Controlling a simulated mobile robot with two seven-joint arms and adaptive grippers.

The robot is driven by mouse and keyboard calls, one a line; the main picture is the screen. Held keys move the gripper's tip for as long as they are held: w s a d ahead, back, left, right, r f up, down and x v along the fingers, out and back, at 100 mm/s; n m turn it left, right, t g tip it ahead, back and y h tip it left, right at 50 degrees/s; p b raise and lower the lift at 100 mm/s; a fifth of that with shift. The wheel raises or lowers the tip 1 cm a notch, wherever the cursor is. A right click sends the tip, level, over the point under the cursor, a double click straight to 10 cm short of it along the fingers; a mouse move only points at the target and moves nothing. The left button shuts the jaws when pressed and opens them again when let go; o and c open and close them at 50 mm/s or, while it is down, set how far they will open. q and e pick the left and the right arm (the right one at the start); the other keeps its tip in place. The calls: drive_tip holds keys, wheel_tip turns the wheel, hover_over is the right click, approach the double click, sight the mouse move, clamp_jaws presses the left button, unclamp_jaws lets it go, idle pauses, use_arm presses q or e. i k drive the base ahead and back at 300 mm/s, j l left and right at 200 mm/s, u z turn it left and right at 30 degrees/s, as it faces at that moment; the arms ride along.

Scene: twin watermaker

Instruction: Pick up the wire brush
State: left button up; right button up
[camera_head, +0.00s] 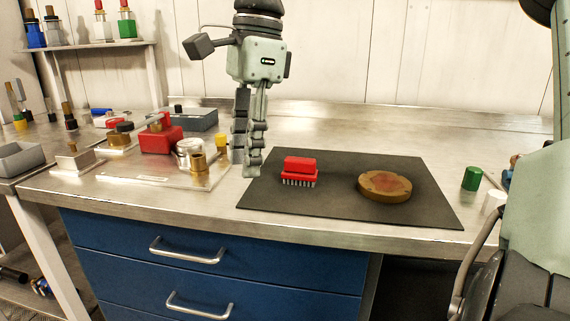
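A round brownish disc (385,186) lies on the mat right of the brush. A green cylinder (471,178) and a white one (494,202) stand farther right. A clear plate (160,180) with metal fittings and a red block (160,139) lie left. Blue drawers (215,270) are below.

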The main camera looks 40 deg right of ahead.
sight(300, 170)
drive_tip(key=i+j+z, duration=0.15)
drive_tip(key=i+z, duration=0.3)
drive_tip(key=i+j+z, duration=0.2)
drive_tip(key=z, duration=0.3)
drive_tip(key=i+j+z, duration=0.25)
drive_tip(key=j+z, duration=0.2)
